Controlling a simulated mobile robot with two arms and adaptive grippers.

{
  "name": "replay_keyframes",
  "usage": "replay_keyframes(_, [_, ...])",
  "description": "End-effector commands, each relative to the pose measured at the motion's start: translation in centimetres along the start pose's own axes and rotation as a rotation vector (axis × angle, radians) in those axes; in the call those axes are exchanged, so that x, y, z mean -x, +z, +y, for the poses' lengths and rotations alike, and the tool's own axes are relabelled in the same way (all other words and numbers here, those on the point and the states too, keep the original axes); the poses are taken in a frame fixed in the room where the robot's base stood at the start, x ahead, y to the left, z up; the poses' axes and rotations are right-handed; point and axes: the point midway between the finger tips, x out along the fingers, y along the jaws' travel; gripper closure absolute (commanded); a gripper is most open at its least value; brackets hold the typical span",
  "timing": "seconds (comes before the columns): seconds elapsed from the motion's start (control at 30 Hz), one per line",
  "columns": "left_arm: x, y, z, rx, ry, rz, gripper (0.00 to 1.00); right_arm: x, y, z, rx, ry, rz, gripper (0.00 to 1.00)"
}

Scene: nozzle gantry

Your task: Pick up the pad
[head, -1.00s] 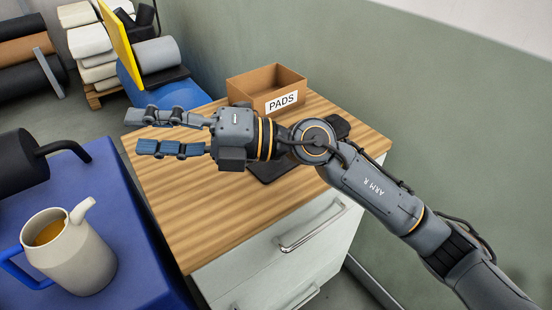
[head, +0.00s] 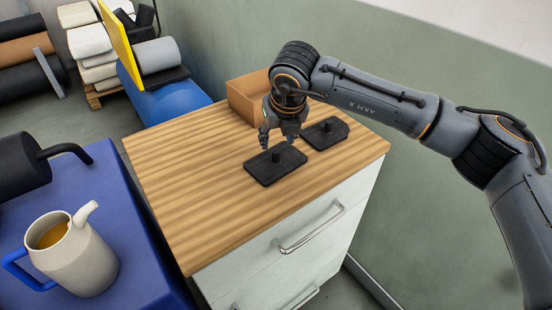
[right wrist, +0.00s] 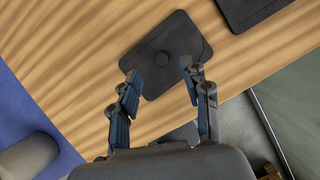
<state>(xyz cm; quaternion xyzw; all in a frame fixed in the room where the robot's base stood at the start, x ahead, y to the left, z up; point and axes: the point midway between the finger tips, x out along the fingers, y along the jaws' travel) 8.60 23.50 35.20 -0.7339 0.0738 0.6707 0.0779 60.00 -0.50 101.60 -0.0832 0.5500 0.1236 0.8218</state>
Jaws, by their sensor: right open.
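The nearer pad (head: 275,168) is left of the farther pad (head: 325,133). My left gripper is not in view.
A cardboard box (head: 247,98) stands at the back of the wooden top (head: 195,190), behind my right gripper. The left part of the top is clear. A jug (head: 75,255) and a black cylinder (head: 22,162) are on the blue surface (head: 110,200) at left.

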Motion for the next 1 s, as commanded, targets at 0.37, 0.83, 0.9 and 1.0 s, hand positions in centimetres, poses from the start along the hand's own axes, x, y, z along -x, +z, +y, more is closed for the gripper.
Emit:
replay_keyframes(0.37, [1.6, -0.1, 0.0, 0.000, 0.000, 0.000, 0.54, -3.5, -0.2, -0.1, 0.002, 0.001, 0.004, 0.53])
replay_keyframes(0.83, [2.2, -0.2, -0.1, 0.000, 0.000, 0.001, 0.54, -6.9, -0.3, -0.2, 0.003, 0.002, -0.001, 0.53])
replay_keyframes(0.9, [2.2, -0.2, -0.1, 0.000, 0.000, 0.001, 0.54, -6.9, -0.3, -0.2, 0.002, 0.002, -0.001, 0.61])
replay_keyframes(1.0, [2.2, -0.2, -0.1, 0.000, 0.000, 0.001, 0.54, -6.9, -0.3, -0.2, 0.002, 0.002, -0.001, 0.82])
